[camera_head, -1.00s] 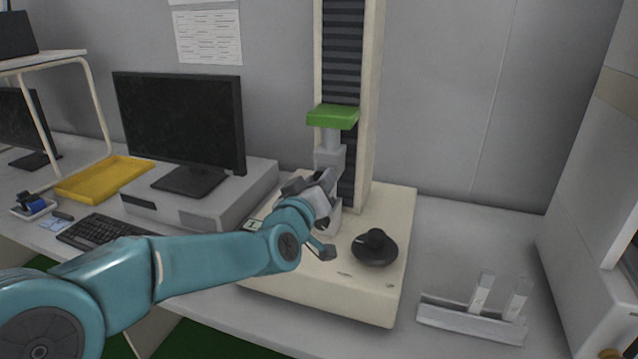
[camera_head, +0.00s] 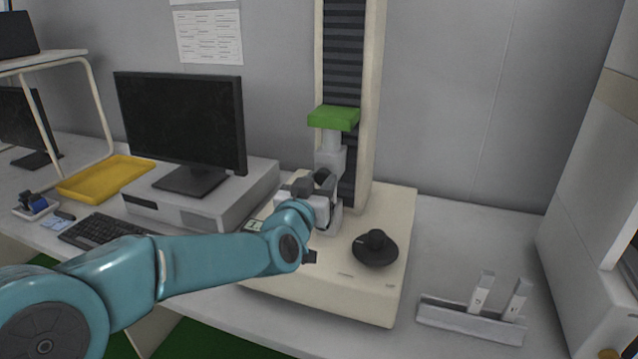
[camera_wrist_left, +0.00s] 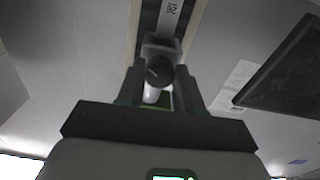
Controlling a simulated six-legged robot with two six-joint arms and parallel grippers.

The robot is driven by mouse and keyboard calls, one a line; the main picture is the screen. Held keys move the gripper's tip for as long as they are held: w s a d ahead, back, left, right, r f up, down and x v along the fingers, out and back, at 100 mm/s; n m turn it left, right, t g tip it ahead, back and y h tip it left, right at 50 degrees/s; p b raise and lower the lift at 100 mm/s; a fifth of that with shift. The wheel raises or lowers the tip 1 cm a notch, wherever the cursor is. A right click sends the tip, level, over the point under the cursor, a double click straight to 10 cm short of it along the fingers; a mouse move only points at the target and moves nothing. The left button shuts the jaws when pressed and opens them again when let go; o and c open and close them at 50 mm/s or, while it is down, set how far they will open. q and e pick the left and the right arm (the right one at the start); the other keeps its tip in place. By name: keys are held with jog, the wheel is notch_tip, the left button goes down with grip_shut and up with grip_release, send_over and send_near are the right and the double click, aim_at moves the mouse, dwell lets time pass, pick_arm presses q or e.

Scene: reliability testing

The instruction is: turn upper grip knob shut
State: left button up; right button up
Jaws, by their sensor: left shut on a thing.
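The upper grip (camera_head: 329,160) is a light grey block under the green block (camera_head: 333,118) on the testing machine's column. Its dark round knob (camera_wrist_left: 159,70) with a pale line on its face sits between the fingers of my left gripper (camera_wrist_left: 161,80) in the wrist view. My left gripper (camera_head: 320,186) is shut on the knob, and its body hides part of the grip in the head view. A white strip (camera_wrist_left: 170,12) with dark marks extends from the grip in the wrist view. My right gripper is not in view.
The machine's cream base (camera_head: 345,295) bears a black round fixture (camera_head: 375,249) right of my gripper. A holder (camera_head: 470,322) with two white strips stands at right. A monitor (camera_head: 180,120), keyboard (camera_head: 100,232) and yellow tray (camera_head: 105,178) are at left. The bench between base and holder is clear.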

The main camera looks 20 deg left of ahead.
pick_arm(q)
jog(key=o, duration=1)
jog(key=shift+o, duration=0.2)
jog(key=s, duration=1.6)
jog(key=shift+s+a+b, duration=0.15)
jog(key=shift+a+b, duration=0.15)
jog(key=shift+b, duration=0.1)
